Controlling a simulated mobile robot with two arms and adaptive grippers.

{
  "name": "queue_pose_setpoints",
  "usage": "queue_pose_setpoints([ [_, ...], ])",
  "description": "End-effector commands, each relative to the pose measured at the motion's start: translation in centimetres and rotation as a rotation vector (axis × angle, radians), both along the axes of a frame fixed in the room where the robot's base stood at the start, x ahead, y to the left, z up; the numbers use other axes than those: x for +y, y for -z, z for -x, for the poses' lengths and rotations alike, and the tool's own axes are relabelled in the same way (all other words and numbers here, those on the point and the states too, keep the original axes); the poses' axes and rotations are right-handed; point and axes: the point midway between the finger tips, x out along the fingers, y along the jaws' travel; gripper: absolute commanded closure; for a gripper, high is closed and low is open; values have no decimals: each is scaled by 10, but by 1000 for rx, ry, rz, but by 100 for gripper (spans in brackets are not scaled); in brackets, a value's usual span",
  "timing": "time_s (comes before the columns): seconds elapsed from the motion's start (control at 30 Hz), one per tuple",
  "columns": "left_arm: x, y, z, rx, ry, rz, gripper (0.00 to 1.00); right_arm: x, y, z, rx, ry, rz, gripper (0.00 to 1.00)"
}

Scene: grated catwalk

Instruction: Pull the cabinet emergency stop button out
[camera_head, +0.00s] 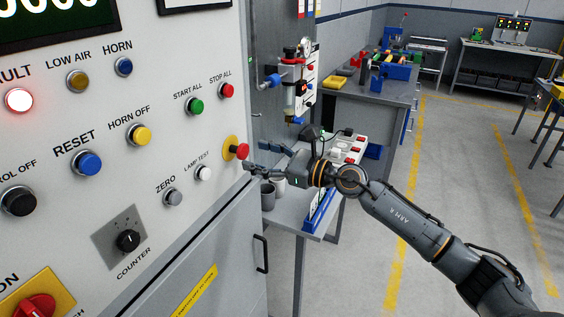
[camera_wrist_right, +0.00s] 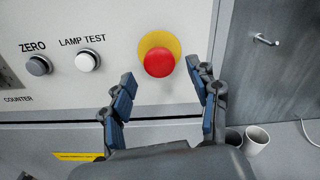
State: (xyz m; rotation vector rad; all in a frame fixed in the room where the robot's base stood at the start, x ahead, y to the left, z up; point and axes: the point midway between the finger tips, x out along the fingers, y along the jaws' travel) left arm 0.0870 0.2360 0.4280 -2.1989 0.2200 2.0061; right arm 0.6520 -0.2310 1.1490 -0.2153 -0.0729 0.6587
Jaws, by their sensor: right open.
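The emergency stop button (camera_head: 240,151) is a red mushroom head on a round yellow plate (camera_head: 229,147), near the right edge of the cabinet's white panel (camera_head: 80,200). In the right wrist view, the red button (camera_wrist_right: 159,63) sits ahead of my right gripper (camera_wrist_right: 163,85), slightly above the line between its fingertips. My right gripper also shows in the head view (camera_head: 252,170), close to the button's lower right. Its two fingers are spread open with nothing between them. I see no contact with the button. My left gripper is not in view.
The lamp test button (camera_head: 204,173) and zero button (camera_head: 172,198) are left of the emergency stop. A door handle (camera_head: 261,253) projects below. A bench with cups (camera_head: 268,196) stands right of the cabinet. The floor (camera_head: 440,170) farther right is largely clear.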

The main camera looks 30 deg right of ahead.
Motion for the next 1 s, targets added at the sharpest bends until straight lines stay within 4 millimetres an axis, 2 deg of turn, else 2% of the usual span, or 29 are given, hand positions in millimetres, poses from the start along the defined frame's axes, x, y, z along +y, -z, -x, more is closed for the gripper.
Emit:
queue_pose_setpoints([
  [0.13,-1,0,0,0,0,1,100,-21,2,28,4,-1,5,40],
  [0.4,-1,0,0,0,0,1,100,-43,2,55,3,1,1,40],
  [0.6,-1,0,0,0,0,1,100,-48,0,62,0,-1,2,40],
  [1.0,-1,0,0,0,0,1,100,-48,0,62,0,-1,1,40],
])
